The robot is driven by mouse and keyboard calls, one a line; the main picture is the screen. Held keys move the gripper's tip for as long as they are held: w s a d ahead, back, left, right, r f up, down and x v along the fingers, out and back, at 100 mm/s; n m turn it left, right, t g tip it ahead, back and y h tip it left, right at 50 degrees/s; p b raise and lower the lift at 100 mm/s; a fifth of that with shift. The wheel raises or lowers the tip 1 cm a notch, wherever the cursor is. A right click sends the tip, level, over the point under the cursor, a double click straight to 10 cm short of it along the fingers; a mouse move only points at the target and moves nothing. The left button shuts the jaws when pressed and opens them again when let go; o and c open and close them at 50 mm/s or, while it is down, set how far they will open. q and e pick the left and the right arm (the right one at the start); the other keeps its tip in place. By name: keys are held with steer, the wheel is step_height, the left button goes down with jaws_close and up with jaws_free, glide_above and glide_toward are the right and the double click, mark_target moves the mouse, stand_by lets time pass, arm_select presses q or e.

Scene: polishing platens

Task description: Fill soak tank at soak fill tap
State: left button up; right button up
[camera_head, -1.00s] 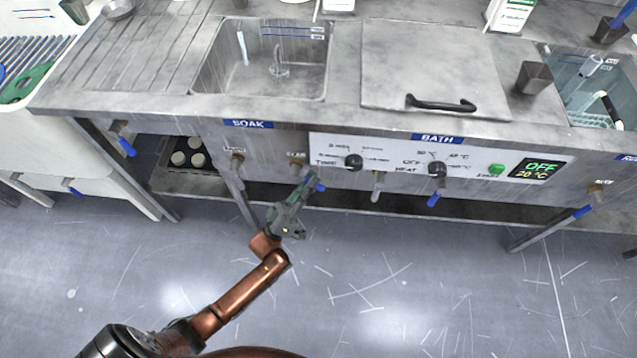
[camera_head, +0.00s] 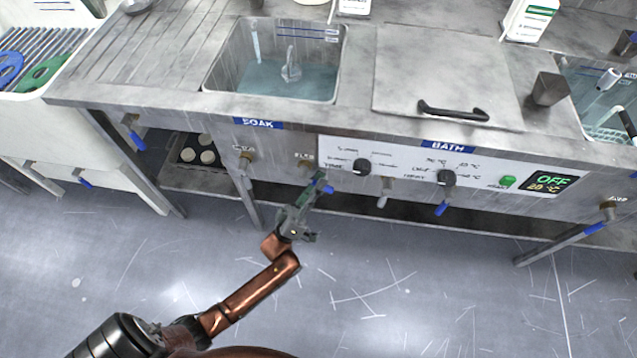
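The soak tank (camera_head: 225,75) is a steel basin behind the blue SOAK label (camera_head: 256,123). Bluish water (camera_head: 275,82) covers its floor, well below the blue level marks (camera_head: 308,30) on the back wall. The soak fill tap (camera_head: 305,163) is on the front panel, right of the SOAK label. Its blue lever (camera_head: 328,189) sticks out to the right beside my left fingertips. My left gripper (camera_head: 315,184) is at this lever, and its fingers partly hide it. I cannot tell whether they are closed around the lever or only touch it. My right gripper is out of view.
Another tap (camera_head: 246,158) sits left of the fill tap. A grey cup (camera_head: 549,89) stands beside the lid. The floor in front is clear.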

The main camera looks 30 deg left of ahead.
arm_select(q)
steer(key=v, duration=1.2)
stand_by(6.8)
